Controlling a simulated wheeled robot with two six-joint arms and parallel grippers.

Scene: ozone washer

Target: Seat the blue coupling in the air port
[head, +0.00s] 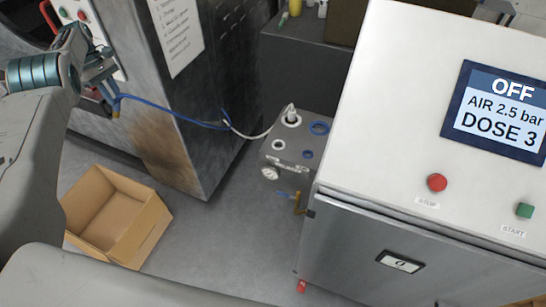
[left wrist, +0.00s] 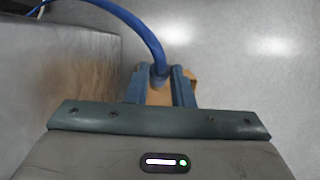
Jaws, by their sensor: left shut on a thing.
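My left gripper (head: 114,100) is shut on the blue coupling (head: 116,108) at the end of a blue hose, high at the left of the head view. In the left wrist view the hose runs into the coupling (left wrist: 160,76) between the two fingers (left wrist: 160,88); the fingers hide most of it. The grey port block (head: 291,160) stands well to the right, apart from the coupling. My right gripper is out of view.
A white hose (head: 250,136) runs to a white-ringed port on the block. A dark metal cabinet (head: 205,100) stands between gripper and block. An open cardboard box (head: 117,218) lies on the floor. The control cabinet (head: 400,150), reading OFF, stands close right of the block.

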